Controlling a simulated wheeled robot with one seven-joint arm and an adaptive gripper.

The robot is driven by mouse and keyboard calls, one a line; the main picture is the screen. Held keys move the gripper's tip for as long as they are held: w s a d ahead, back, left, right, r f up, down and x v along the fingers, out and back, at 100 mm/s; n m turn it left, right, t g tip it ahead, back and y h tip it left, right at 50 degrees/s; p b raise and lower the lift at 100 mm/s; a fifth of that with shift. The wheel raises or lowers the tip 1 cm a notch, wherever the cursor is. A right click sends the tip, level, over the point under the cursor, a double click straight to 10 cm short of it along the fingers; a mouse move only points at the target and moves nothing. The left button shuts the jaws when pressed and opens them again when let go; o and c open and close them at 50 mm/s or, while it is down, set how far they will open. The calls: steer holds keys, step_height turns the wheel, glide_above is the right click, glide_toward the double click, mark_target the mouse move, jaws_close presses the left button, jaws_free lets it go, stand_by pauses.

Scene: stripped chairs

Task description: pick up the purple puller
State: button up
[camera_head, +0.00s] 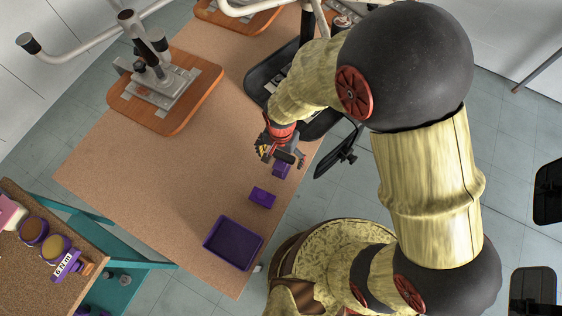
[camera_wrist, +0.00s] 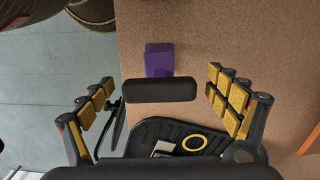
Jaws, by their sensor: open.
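A small purple piece (camera_head: 282,171), which I take to be the puller, lies on the brown table top near its right edge, close to my gripper (camera_head: 281,157). A purple piece also shows in the wrist view (camera_wrist: 159,61), beyond the fingertips. A dark rounded bar (camera_wrist: 160,91) covers its near end; I cannot tell whether the bar belongs to it. My gripper (camera_wrist: 165,100) is open, its yellow-padded fingers apart on either side of the bar. The fingers do not visibly touch the purple piece.
A small purple box (camera_head: 262,198) and a purple tray (camera_head: 216,258) lie on the table (camera_head: 150,190) below my gripper. A black chair part (camera_head: 262,78) is above it. A wooden board with a metal bracket (camera_head: 192,108) is at upper left. The table's middle is clear.

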steer(key=shift+f, duration=0.4)
steer(key=shift+c, duration=0.9)
steer(key=c, duration=1.7)
steer(key=shift+r, duration=0.1)
steer(key=shift+c, duration=0.2)
steer(key=shift+r, duration=0.5)
step_height(320, 180, up, 2)
steer(key=shift+r+p, duration=0.15)
steer(key=shift+p, duration=0.3)
steer(key=s+d+r+p, duration=0.2)
steer(key=s+d+r, duration=0.4)
steer(key=s+r, duration=0.3)
steer(key=s, duration=0.3)
steer(key=shift+s+d+r, duration=0.2)
steer(key=shift+d+r, duration=0.1)
